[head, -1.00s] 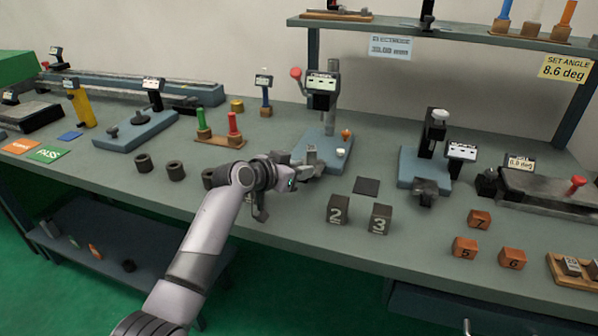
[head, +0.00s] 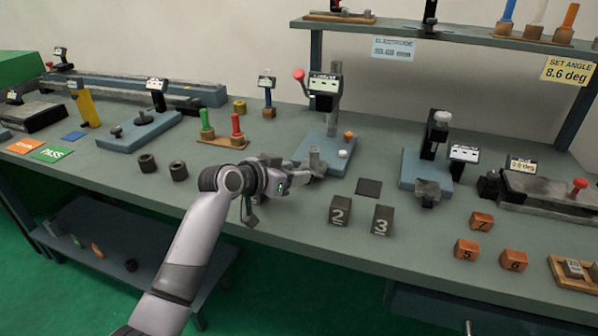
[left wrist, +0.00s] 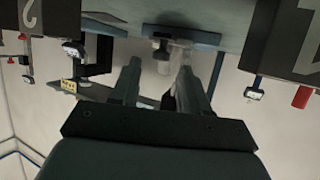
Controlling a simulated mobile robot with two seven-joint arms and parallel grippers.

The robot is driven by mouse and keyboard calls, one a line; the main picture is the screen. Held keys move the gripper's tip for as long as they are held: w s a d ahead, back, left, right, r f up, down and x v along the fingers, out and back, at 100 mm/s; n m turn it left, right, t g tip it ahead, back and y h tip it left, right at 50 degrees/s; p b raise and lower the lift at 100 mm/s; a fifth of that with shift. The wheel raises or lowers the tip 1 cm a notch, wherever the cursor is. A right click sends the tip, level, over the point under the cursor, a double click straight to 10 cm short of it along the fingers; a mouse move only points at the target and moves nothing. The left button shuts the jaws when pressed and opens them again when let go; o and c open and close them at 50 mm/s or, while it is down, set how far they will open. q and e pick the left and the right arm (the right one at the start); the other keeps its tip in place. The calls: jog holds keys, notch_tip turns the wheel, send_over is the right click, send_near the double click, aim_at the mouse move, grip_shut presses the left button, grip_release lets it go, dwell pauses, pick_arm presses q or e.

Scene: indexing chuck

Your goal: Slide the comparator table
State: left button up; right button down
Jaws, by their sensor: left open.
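A stand that looks like the comparator (head: 325,86) has a post, a small display and a red knob. Its blue base plate (head: 313,146) lies near the middle of the bench, with a white and an orange knob on its right part. My left gripper (head: 310,165) is at the front edge of this plate, fingers pointing toward it. In the left wrist view, the fingers (left wrist: 172,66) are apart, with a pale silvery cylindrical part (left wrist: 166,52) showing beyond or between them. Contact cannot be told. My right gripper is not in view.
Dark blocks marked 2 (head: 340,210) and 3 (head: 382,220) stand right of my gripper, near a flat dark square (head: 369,188). Another blue-based gauge (head: 428,165) stands right. Bare bench lies in front of the blocks.

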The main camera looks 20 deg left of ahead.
pick_arm(q)
jog(key=shift+v, duration=1.95)
